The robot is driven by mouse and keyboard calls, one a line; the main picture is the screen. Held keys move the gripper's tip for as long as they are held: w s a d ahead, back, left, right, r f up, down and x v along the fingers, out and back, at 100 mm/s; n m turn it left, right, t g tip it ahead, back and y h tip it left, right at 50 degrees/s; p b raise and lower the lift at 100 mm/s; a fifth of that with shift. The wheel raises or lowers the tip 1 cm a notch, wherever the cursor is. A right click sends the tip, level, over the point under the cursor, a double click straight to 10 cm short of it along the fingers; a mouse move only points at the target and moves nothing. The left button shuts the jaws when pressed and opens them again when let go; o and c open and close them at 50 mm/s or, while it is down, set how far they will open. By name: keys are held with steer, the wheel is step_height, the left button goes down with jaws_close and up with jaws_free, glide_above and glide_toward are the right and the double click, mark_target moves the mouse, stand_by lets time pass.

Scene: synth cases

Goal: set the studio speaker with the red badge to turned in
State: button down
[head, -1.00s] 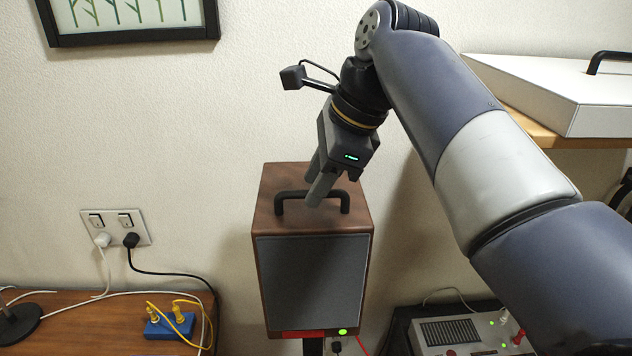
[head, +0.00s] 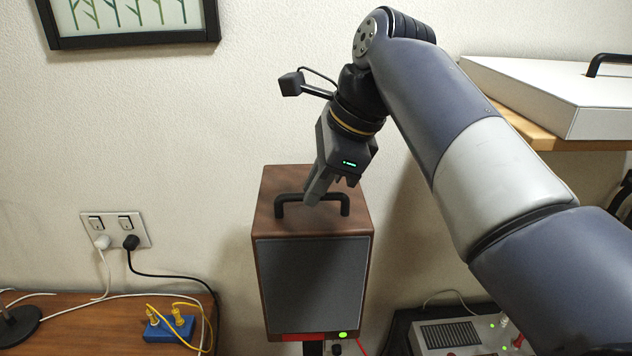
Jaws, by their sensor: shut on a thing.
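The studio speaker (head: 312,285) is a wooden box with a dark grey front cloth, standing upright in the middle of the head view. A red badge (head: 303,337) and a green light (head: 343,334) sit at its lower front edge. A black handle (head: 290,197) arches over its top. My gripper (head: 314,196) comes down from above and is shut on the handle near its middle. The fingers hide part of the handle. The speaker's front faces nearly straight toward me.
A wooden table (head: 110,325) with a blue block (head: 168,328) and cables is at the left. A grey device (head: 455,335) with green lights stands at the lower right. A white case (head: 550,95) rests on a shelf at the upper right.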

steer(key=shift+a, duration=0.1)
steer(key=shift+a+r+m+t+h+p, duration=0.25)
steer(key=shift+a+m+t+p, duration=0.3)
steer(key=shift+m+p, duration=0.55)
steer(key=shift+w+a+f+m+t+h+p, duration=0.15)
steer(key=shift+a+m+t+h+p, duration=0.25)
steer(key=shift+m, duration=0.5)
steer(key=shift+w+a+f+m+t+h+p, duration=0.15)
steer(key=shift+a+m+p, duration=0.4)
steer(key=shift+m, duration=0.35)
steer(key=shift+a+r, duration=0.1)
steer(key=c, duration=1.5)
jaws_free()
steer(key=shift+o, duration=0.2)
steer(key=v, duration=1)
steer(key=shift+r, duration=0.35)
